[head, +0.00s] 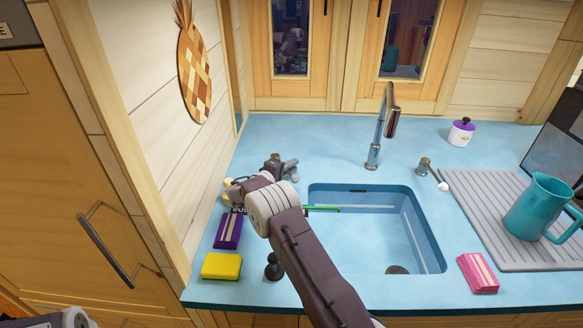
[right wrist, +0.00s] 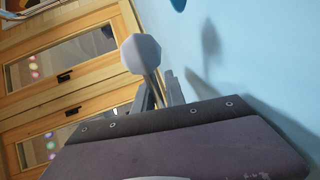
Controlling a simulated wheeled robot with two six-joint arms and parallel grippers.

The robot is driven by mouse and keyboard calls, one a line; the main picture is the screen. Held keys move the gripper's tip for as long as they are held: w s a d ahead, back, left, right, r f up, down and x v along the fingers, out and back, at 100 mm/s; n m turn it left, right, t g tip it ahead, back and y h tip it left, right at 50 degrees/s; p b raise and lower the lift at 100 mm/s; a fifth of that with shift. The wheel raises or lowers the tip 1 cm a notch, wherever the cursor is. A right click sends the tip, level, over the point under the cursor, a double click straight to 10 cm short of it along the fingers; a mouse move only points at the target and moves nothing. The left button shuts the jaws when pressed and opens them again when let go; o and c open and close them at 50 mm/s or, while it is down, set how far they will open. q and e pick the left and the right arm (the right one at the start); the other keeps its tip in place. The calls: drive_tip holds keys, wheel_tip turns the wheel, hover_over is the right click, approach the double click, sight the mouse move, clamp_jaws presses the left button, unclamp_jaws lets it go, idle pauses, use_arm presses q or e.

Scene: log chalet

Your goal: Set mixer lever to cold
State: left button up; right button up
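The chrome tap (head: 378,130) stands behind the sink. My right gripper (head: 290,168) is over the counter left of the sink, well apart from that lever. In the right wrist view a pale faceted knob on a stem (right wrist: 140,54) shows at my fingertips (right wrist: 158,95); I cannot tell whether they touch it or which fitting it is. My left gripper is out of view.
The sink (head: 436,245) lies right of my right arm. A teal jug (head: 541,207) stands on the ridged drainer (head: 480,210). Counter behind the sink is mostly clear.

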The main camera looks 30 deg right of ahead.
drive_tip(key=shift+o, duration=0.9)
drive_tip(key=shift+a, duration=0.1)
